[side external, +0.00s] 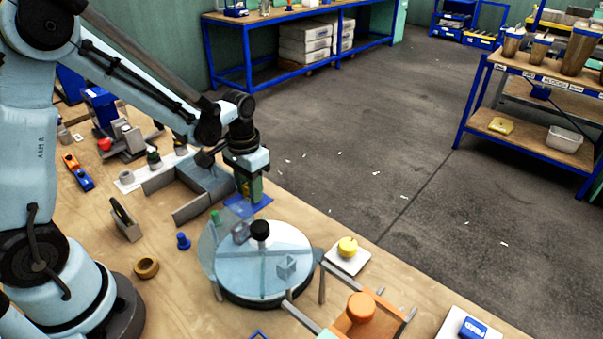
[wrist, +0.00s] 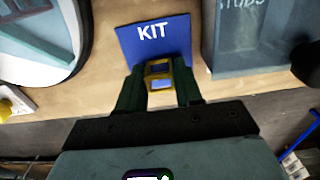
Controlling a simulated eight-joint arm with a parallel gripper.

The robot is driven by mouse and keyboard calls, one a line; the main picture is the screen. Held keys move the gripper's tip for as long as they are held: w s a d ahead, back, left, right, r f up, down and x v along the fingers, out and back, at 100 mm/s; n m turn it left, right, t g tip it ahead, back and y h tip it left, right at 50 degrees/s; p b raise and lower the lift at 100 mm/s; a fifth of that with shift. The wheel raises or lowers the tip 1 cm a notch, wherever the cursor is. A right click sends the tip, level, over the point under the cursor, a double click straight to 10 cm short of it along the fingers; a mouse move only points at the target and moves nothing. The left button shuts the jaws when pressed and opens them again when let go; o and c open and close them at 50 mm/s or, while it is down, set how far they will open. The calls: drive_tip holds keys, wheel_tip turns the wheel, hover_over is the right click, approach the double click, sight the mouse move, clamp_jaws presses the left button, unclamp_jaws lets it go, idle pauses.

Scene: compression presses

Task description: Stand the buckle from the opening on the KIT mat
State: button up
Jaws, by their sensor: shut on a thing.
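The buckle (wrist: 159,74) is a small yellow frame with a blue-looking inside. It is held between the two dark green fingers of my gripper (wrist: 160,88), which is shut on it. In the wrist view the blue KIT mat (wrist: 182,48) lies just past the buckle, with its white lettering clear. The buckle overlaps the mat's near edge in that view; I cannot tell whether it touches. In the side view my gripper (side external: 249,190) points down over the blue mat (side external: 238,207), and the fingers mostly hide the buckle.
A round turntable (side external: 285,245) with a clear guard and a black knob stands beside the mat. A grey walled tray (side external: 187,210) is on its other side, also in the wrist view (wrist: 245,60). A blue peg (side external: 183,242) and brown ring (side external: 146,267) lie on the table.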

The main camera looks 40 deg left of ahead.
drive_tip(key=shift+f, duration=0.15)
drive_tip(key=o, duration=1)
wheel_tip(320, 180, up, 12)
drive_tip(key=shift+s+d+r+t, duration=0.2)
drive_tip(key=shift+s+d+t, duration=0.45)
drive_tip(key=shift+s+t, duration=0.65)
drive_tip(key=shift+s+d+r+t, duration=0.25)
drive_tip(key=shift+s+d+t, duration=0.45)
drive_tip(key=shift+s+t, duration=0.6)
drive_tip(key=shift+s+d+r+t, duration=0.2)
drive_tip(key=shift+s+d+t, duration=0.45)
drive_tip(key=shift+s+t, duration=0.6)
drive_tip(key=shift+s+g, duration=0.2)
drive_tip(key=shift+g, duration=0.05)
